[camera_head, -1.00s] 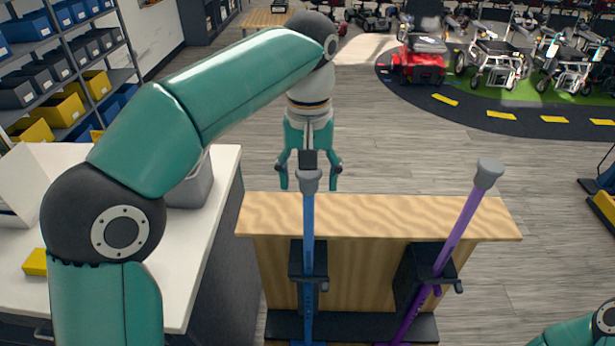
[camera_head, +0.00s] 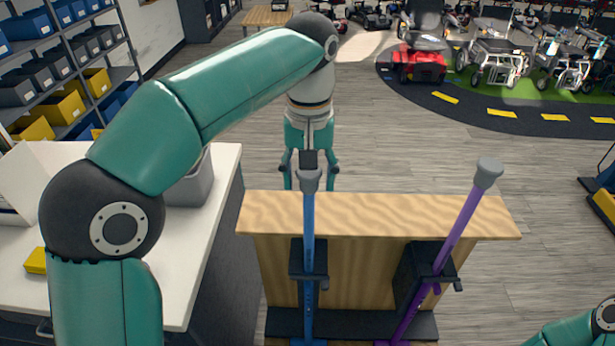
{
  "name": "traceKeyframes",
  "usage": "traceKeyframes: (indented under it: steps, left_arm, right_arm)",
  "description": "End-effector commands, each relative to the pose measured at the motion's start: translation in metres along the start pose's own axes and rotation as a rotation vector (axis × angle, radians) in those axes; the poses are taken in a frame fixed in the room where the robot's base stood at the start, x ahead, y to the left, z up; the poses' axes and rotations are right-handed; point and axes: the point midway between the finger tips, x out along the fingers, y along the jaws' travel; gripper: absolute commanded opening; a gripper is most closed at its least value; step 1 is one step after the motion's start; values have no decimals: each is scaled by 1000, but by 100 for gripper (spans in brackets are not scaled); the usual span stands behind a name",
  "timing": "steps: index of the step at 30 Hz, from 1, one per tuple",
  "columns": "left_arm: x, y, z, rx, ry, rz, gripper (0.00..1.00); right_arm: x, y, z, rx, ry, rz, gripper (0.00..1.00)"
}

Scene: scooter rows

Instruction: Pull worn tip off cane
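A blue cane (camera_head: 309,225) stands upright in a black clamp, with a grey rubber tip (camera_head: 310,182) at its top end. A purple cane (camera_head: 459,228) leans to the right in a second clamp, with a grey tip (camera_head: 488,172) on top. My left gripper (camera_head: 310,176) points down at the blue cane's tip, one finger on each side. The fingers are open, with a visible gap between each finger and the tip. How deep the fingers sit relative to the tip is hard to tell. My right gripper is out of view.
The canes' clamps are on a wooden stand (camera_head: 400,208) with a flat top. A white table (camera_head: 215,215) with a grey bin (camera_head: 190,190) is at the left. Shelves with bins are at far left. The purple cane is close by on the right.

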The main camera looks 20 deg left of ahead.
Motion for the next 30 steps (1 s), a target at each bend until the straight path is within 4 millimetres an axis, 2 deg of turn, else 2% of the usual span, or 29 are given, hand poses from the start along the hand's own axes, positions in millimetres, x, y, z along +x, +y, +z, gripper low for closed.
traceKeyframes:
  steps: [1, 9, 10, 17, 30]
  left_arm:
    - [0, 0, 0, 0, 0, 0, 47]
    - [0, 0, 0, 0, 0, 0, 2]
    - [0, 0, 0, 0, 0, 0, 0]
    - [-2, 0, 0, 0, 0, 0, 0]
    - [-20, 0, 0, 0, 1, 0, 0]
  right_arm:
    - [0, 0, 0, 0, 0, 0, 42]
    - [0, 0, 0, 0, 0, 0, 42]
    - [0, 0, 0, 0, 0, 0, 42]
    - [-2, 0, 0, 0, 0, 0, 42]
    - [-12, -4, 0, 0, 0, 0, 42]
